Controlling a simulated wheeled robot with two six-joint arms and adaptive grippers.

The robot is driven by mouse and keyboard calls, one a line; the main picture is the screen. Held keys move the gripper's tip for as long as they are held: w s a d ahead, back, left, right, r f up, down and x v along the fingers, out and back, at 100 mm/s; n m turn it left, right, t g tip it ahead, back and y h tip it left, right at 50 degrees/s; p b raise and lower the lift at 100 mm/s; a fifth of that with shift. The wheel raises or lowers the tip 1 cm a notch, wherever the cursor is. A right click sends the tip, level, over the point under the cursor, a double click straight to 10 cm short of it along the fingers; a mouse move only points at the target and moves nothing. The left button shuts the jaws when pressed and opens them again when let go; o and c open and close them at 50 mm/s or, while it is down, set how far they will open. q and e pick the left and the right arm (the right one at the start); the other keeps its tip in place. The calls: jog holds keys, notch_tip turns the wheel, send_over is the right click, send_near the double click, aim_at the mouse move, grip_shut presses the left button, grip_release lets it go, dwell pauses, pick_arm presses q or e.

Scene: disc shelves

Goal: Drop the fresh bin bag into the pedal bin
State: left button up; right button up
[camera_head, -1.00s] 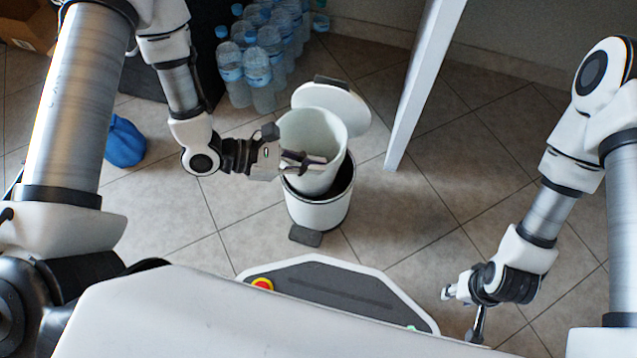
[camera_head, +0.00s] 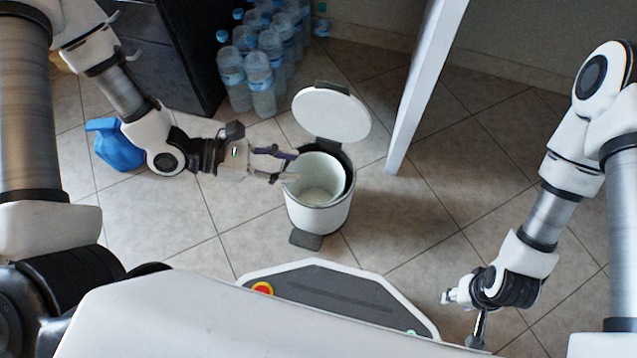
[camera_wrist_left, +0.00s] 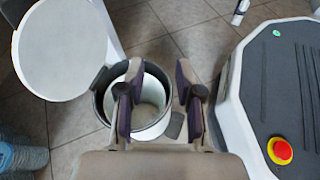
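The pedal bin (camera_head: 320,215) stands on the floor in the middle of the head view, its round white lid (camera_head: 332,114) up. A pale inner bucket (camera_head: 320,172) sits inside it, looking empty; it also shows in the left wrist view (camera_wrist_left: 152,106). My left gripper (camera_head: 284,166) is open at the left rim of the bin, its fingers (camera_wrist_left: 157,85) apart over the near rim in the wrist view. My right gripper (camera_head: 464,314) is open and empty at lower right.
Several water bottles (camera_head: 262,70) stand behind the bin, beside a dark cabinet (camera_head: 165,60). A white upright post (camera_head: 425,90) stands to the right of the bin. The bin's pedal (camera_head: 306,240) faces my base. The tiled floor right of the post is clear.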

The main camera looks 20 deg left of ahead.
pick_arm(q)
jog(key=v, duration=0.6)
jog(key=shift+s+a+r, duration=0.1)
dwell(0.4)
jog(key=s+d+f+m+g+y+p, duration=0.1)
jog(key=s+f+m+g+y+p, duration=0.45)
jog(key=s+f+m+y, duration=0.75)
jog(key=w+a+f+m, duration=0.2)
jog(key=w+a+m, duration=0.1)
jog(key=a+m, duration=0.25)
notch_tip(320, 180, up, 37)
jog(key=m+p, duration=0.2)
jog(key=p, duration=3.5)
jog(key=shift+d+r+t, duration=0.25)
jog(key=shift+d+t, duration=0.1)
jog(key=shift+t, duration=0.1)
